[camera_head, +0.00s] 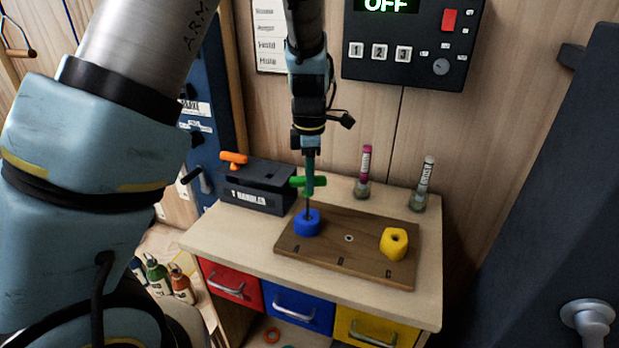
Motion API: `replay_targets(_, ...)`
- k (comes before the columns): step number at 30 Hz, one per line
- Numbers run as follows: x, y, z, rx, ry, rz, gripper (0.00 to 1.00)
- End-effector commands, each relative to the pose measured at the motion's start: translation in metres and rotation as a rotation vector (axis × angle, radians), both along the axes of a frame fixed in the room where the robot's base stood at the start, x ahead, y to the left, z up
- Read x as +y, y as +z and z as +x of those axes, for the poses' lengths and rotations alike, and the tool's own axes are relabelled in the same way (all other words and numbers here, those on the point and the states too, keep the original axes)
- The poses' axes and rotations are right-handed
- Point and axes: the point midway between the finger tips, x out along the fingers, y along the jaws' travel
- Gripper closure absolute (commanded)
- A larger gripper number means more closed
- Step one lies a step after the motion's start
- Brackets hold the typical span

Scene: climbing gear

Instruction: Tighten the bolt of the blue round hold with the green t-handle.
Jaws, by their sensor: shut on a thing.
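The blue round hold (307,223) sits on the wooden board (345,270) at the spot marked A. The green t-handle (318,182) stands upright over it, with its thin shaft running down to the middle of the blue hold. My gripper (309,178) points straight down and is shut on the green t-handle's grip. The bolt is hidden inside the hold, and I cannot tell how far the shaft tip sits in it.
A yellow hold (394,243) is on the board at C. A dark box (258,188) with an orange t-handle (234,158) stands left. Two vials with markers, pink (365,165) and white (425,180), stand behind. A control panel (412,45) reads OFF.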

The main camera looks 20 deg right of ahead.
Motion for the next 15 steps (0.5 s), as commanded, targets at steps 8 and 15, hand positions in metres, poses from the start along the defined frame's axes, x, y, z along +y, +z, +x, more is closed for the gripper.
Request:
replay_targets(8, 0.0035, -0.0046, -0.0031, 0.005, -0.49, 0.004, 1.0)
replay_targets(15, 0.0039, -0.0039, -0.0046, 0.006, -0.746, 0.004, 1.0)
